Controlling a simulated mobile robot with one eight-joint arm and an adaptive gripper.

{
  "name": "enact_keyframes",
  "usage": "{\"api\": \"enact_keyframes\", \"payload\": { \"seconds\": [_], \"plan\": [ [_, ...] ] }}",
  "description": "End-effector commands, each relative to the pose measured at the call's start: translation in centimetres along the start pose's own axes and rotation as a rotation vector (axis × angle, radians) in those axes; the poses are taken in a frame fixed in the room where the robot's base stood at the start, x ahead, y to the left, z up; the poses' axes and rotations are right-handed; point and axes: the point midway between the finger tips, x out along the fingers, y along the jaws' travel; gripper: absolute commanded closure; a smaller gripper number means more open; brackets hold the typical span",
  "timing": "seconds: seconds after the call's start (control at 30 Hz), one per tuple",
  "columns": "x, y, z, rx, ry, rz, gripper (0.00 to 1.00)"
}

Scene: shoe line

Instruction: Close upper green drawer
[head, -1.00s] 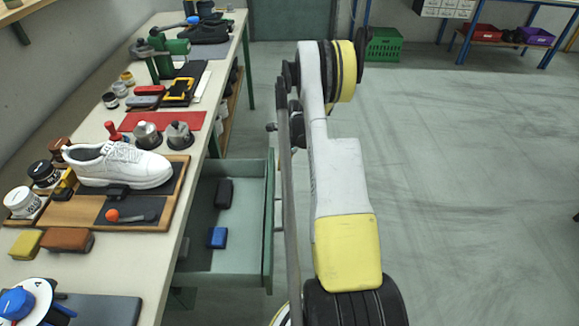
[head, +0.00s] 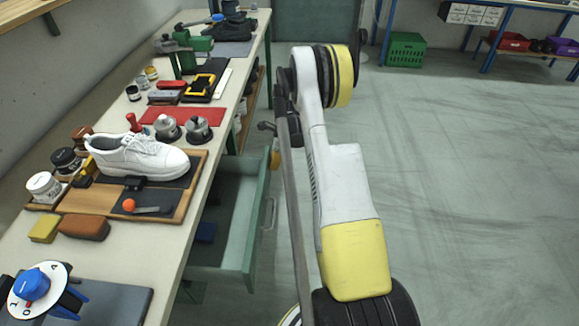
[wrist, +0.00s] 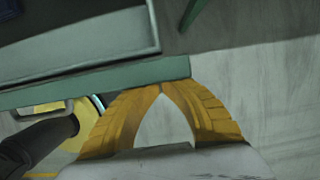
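The upper green drawer (head: 256,235) stands partly open under the workbench, its front sticking out to the right. A blue item in it is partly hidden under the bench edge. The wrist view shows the drawer's front (wrist: 100,88) and its handle (wrist: 42,112) at left. My gripper (wrist: 162,88) has its yellow fingers closed tip to tip, with nothing between them. The tips are at the drawer front, near one end, and seem to touch it. In the head view, only a bit of yellow gripper (head: 275,158) shows beside the drawer's far corner, behind my arm.
The workbench (head: 160,240) holds a white shoe (head: 135,155) on a wooden board, jars, brushes and tools. A green crate (head: 405,49) stands on the floor at the back. The floor right of my arm is clear.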

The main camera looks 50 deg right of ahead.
Motion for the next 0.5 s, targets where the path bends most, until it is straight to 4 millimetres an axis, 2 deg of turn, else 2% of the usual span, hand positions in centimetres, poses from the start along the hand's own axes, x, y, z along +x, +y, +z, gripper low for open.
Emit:
{"api": "enact_keyframes", "payload": {
  "seconds": [0.03,0.2,0.5],
  "plan": [
    [0.4,0.0,1.3,-0.005,0.000,0.001,1.00],
    [1.3,0.0,4.9,-0.004,0.000,0.000,1.00],
    [2.2,0.0,8.9,-0.002,0.000,0.000,1.00]
  ]
}}
